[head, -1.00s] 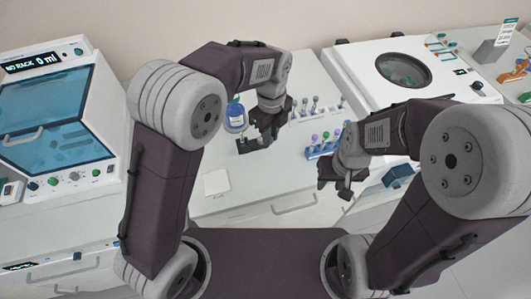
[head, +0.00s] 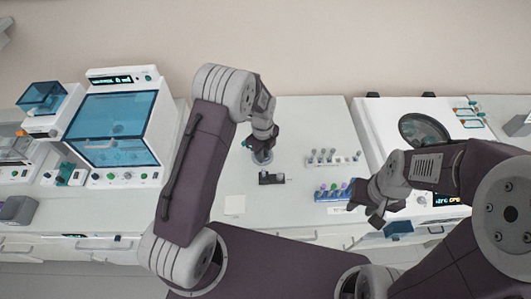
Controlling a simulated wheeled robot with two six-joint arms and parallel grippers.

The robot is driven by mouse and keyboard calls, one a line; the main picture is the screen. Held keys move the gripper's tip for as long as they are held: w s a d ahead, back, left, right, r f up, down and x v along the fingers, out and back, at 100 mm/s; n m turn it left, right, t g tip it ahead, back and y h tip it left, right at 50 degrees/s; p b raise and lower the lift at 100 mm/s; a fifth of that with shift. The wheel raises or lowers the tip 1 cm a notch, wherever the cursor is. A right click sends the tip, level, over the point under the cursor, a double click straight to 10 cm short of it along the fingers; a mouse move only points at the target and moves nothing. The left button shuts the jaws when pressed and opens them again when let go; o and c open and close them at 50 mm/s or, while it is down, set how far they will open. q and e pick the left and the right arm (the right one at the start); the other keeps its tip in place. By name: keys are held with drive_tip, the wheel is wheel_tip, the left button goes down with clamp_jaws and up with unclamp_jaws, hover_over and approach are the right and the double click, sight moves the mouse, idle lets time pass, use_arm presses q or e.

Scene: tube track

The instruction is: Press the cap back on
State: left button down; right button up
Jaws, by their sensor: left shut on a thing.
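The bottle's top is behind the gripper, so I cannot tell whether cap and bottle touch. A small black stand (head: 270,179) sits just in front of the bottle. My right gripper (head: 368,217) hangs at the bench's front, right of the stand; its finger gap is unclear.
A rack with coloured tube caps (head: 332,193) stands close to my right gripper, with a paler tube rack (head: 333,160) behind. A centrifuge (head: 378,122) is at right, a blue-windowed machine (head: 115,125) at left. A white pad (head: 235,205) lies on the front of the bench.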

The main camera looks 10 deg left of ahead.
sight(264, 168)
use_arm(q)
drive_tip(key=shift+d+f, duration=0.1)
drive_tip(key=shift+f, duration=0.35)
wheel_tip(264, 168, down, 4)
drive_tip(key=b, duration=0.3)
drive_tip(key=shift+f+b, duration=0.15)
drive_tip(key=shift+b, duration=0.2)
drive_tip(key=shift+f+b, duration=0.45)
drive_tip(key=shift+f, duration=0.25)
idle(1.3)
drive_tip(key=c, duration=1.3)
unclamp_jaws()
